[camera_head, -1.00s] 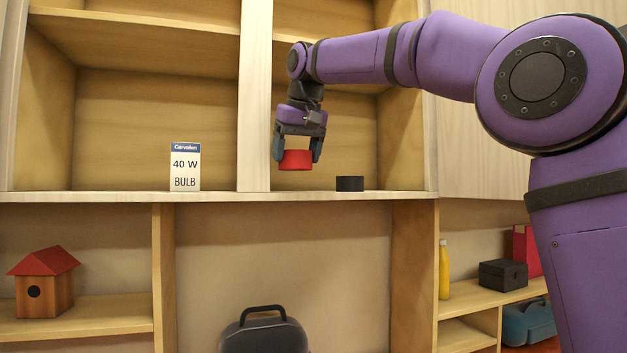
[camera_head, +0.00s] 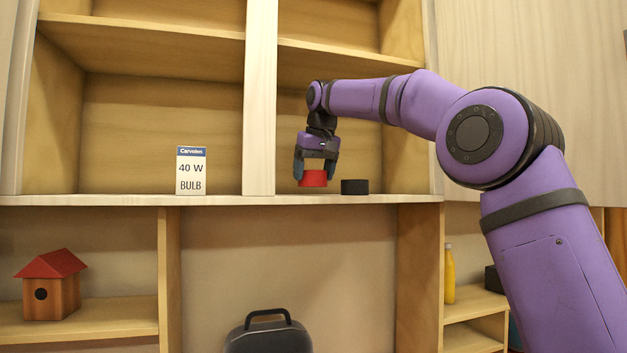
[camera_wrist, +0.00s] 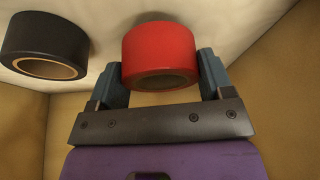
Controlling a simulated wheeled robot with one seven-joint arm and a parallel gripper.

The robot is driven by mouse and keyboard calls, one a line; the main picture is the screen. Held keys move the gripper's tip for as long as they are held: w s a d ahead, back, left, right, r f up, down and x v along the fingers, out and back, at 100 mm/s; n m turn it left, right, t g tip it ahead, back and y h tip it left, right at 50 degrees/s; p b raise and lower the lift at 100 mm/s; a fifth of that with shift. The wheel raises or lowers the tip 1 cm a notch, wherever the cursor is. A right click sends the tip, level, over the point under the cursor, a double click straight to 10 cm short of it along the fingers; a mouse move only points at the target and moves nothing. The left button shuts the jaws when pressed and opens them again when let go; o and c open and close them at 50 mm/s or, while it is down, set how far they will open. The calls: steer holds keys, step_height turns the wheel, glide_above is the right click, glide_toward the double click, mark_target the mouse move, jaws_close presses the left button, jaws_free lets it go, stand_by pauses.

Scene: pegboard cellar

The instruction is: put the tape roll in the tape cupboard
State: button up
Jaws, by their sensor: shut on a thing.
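A red tape roll (camera_head: 313,178) is between the fingers of my gripper (camera_head: 316,172), which is shut on it. The roll is low in the right compartment of the open wall cupboard (camera_head: 262,110), just above or at the shelf board; I cannot tell whether it touches. In the wrist view the red roll (camera_wrist: 160,55) sits between both blue fingers (camera_wrist: 168,78). A black tape roll (camera_head: 354,187) lies on the same board, to the right of the red one and apart from it. It shows at the upper left of the wrist view (camera_wrist: 42,40).
A light upright post (camera_head: 260,95) divides the cupboard, close left of my gripper. A bulb box (camera_head: 191,171) stands in the left compartment. An upper shelf (camera_head: 345,62) lies above my wrist. Below are a birdhouse (camera_head: 50,286), a dark case (camera_head: 268,335) and a yellow bottle (camera_head: 449,274).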

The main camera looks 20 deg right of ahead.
steer(key=shift+f, duration=0.95)
steer(key=o, duration=1)
steer(key=shift+f, duration=0.1)
steer(key=shift+c, duration=0.2)
steer(key=v, duration=1.2)
steer(key=shift+w, duration=0.1)
